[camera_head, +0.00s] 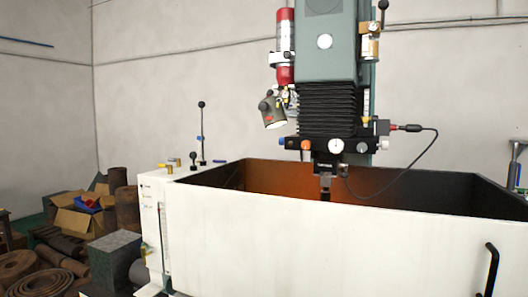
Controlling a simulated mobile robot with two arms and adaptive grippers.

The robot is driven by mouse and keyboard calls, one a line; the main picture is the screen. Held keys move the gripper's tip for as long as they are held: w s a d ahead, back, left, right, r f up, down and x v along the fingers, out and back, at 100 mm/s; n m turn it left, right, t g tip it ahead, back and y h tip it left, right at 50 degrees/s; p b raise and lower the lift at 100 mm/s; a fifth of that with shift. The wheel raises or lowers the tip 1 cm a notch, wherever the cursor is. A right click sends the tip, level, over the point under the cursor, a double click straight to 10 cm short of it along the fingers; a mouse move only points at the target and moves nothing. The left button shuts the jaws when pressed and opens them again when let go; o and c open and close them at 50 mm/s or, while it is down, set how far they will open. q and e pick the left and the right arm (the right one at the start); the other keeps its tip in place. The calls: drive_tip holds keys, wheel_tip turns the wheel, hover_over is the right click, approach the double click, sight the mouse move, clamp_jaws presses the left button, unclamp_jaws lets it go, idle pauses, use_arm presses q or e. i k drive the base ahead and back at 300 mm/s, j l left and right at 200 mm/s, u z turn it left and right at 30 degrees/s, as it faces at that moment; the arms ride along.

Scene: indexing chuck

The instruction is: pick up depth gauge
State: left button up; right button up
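I cannot make out a depth gauge in the head view. A round white dial (336,146) sits low on the front of the machine head, but I cannot tell whether it is a gauge that comes off. Neither my left nor my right gripper is in view. The inside floor of the machine's enclosure is hidden behind its white front wall (330,245).
A green machine head (326,50) with black bellows (327,108) hangs over the enclosure. A black handle (491,268) is at the front right. A grey block (115,255), an open cardboard box (82,222) and coiled rings (45,284) crowd the left floor.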

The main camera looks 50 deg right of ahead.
sight(199, 138)
drive_tip(key=z, duration=1.1)
drive_tip(key=i+j+z, duration=0.15)
drive_tip(key=i+j, duration=0.05)
drive_tip(key=i, duration=0.1)
